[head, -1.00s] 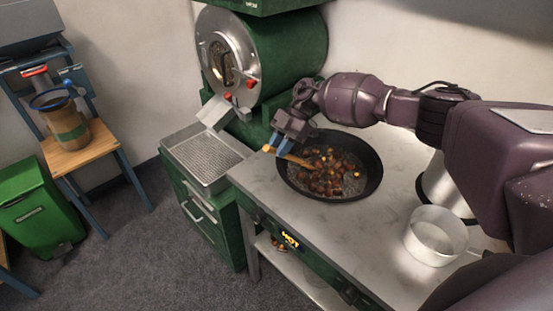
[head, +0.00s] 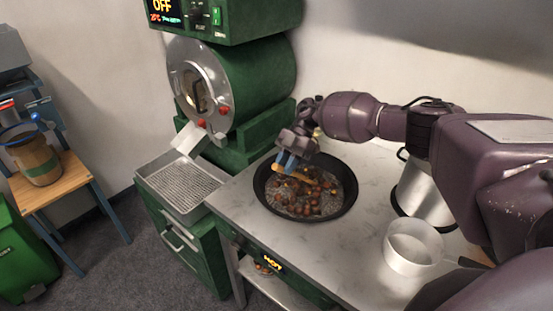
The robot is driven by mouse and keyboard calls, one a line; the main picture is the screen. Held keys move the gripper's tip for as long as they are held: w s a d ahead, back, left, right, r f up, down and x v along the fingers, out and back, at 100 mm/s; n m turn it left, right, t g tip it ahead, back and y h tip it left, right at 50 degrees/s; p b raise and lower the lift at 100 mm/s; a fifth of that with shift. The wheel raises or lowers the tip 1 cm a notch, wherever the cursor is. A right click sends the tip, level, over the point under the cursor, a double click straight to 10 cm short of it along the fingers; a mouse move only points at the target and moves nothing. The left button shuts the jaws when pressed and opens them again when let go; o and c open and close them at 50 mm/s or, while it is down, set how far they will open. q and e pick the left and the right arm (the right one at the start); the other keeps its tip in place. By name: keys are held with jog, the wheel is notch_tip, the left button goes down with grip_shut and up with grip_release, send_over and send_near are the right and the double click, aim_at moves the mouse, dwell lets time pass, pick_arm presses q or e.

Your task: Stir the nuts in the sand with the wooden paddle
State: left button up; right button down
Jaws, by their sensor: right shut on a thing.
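The black round pan (head: 347,205) sits on the pale counter and holds grey sand with several brown nuts (head: 308,207) in it. My right gripper (head: 287,163) is over the pan's back left part, with blue fingers shut on the wooden paddle (head: 298,175). The paddle slants from the fingers down to the right, over the nuts. Whether its far end is in the sand is hard to tell. My left gripper is not in view.
A white round container (head: 412,247) and a metal pot (head: 424,195) stand on the counter (head: 300,240) right of the pan. The green roaster (head: 240,85) with its perforated tray (head: 180,182) is at left. A wooden stool (head: 70,180) holds a brown jar (head: 35,160).

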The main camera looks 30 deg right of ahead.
jog(key=shift+s+d+r, duration=0.1)
jog(key=shift+s+d, duration=0.05)
jog(key=shift+s, duration=0.15)
notch_tip(320, 180, up, 2)
jog(key=p, duration=0.3)
jog(key=shift+r, duration=0.25)
jog(key=shift+d+r+p, duration=0.1)
jog(key=shift+r+p, duration=0.5)
jog(key=shift+r, duration=0.35)
notch_tip(320, 180, up, 7)
jog(key=shift+r, duration=0.15)
